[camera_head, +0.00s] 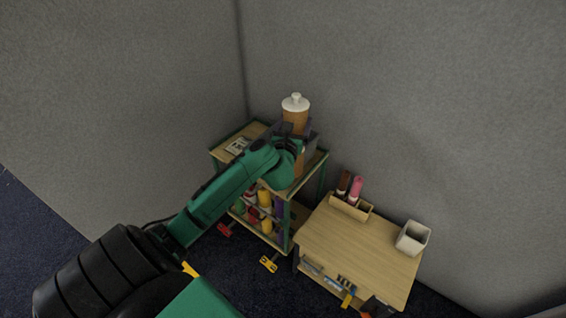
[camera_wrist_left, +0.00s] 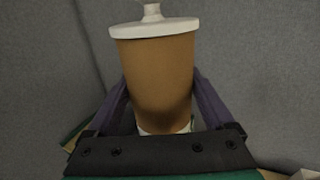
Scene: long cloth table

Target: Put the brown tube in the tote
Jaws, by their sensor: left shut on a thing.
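My left gripper (camera_head: 299,136) is shut on a brown tube (camera_head: 295,117) with a white lid and knob, above the tall cart's right side. In the left wrist view, the brown tube (camera_wrist_left: 155,75) stands upright between the two dark fingers (camera_wrist_left: 160,105). I cannot tell whether its base touches the cart top. A pale open-topped container (camera_head: 412,238) stands on the lower table's right side; I cannot tell whether this is the tote. A grey shape (camera_head: 311,142) behind the gripper is mostly hidden. My right gripper is not in view.
A tall cart (camera_head: 226,152) has colored items on its lower shelf. A lower wooden table (camera_head: 345,247) stands to its right, its middle clear. A wooden holder (camera_head: 350,208) there has a dark brown and a pink item upright. Grey walls (camera_head: 400,90) close in behind.

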